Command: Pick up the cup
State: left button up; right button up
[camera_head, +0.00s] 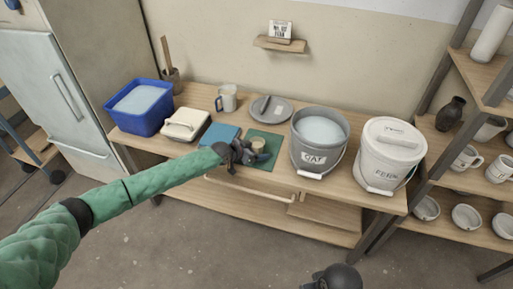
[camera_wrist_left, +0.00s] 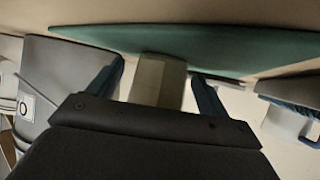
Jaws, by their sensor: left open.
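A small beige cup (camera_head: 258,144) stands on a dark green mat (camera_head: 272,139) on the wooden table, partly hidden by my left gripper in the head view. My left gripper (camera_head: 247,152) is right at the cup, coming from the front left. In the left wrist view the cup (camera_wrist_left: 158,80) shows between the two open fingers (camera_wrist_left: 158,88), with a gap on each side, and the green mat (camera_wrist_left: 215,45) lies behind it. A dark rounded part of mine shows at the bottom edge of the head view; its jaws cannot be made out.
A grey bucket (camera_head: 304,160) stands right of the mat, with a white lidded bucket (camera_head: 376,168) beyond it. A blue tub (camera_head: 147,122) and a cream lidded box (camera_head: 184,124) stand left.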

aim_at(257, 142)
pick_arm(q)
jog(key=shift+c, duration=0.2)
jog(key=c, duration=1.1)
pick_arm(e)
jog(key=shift+f, duration=0.1)
